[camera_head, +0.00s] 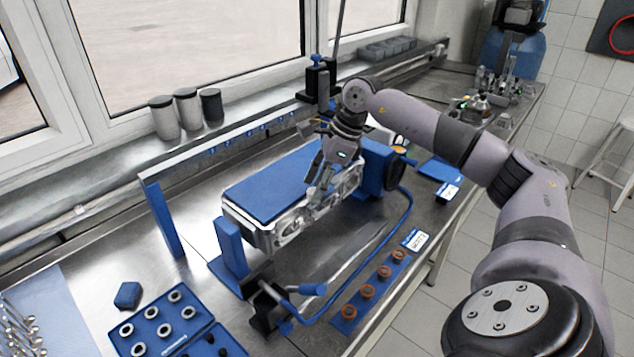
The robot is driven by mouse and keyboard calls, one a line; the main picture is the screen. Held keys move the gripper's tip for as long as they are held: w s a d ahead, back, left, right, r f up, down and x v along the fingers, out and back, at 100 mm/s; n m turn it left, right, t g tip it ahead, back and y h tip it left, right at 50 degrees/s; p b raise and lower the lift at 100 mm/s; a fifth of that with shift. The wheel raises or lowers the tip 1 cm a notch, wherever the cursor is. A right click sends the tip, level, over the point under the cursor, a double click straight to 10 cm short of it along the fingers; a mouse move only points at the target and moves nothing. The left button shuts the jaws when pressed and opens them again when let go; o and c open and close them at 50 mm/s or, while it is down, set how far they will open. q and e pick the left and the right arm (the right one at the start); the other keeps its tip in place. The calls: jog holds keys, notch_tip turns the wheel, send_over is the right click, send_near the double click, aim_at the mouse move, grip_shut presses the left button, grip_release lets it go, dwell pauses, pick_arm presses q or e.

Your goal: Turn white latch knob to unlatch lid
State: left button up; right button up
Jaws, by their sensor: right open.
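A metal block with a flat blue top (268,184) lies in a blue fixture in the middle of the bench. The blue top may be the lid; I cannot tell for sure. I cannot make out a white latch knob; it may be hidden behind my right gripper or too small to see. My right gripper (318,192) is open and points down at the block's front right side, over its machined metal face (290,224). I cannot tell whether the fingertips touch the block. My left gripper is not in view.
A blue clamp post (230,247) stands at the block's left end. A blue hose (372,246) curves along its front. A blue strip with several copper-coloured rings (368,291) and an open blue case of rings (160,322) lie nearer. Several jars (187,110) stand on the sill.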

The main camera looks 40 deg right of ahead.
jog(key=shift+w+f, duration=0.1)
jog(key=shift+f, duration=0.15)
grip_shut()
dwell(0.5)
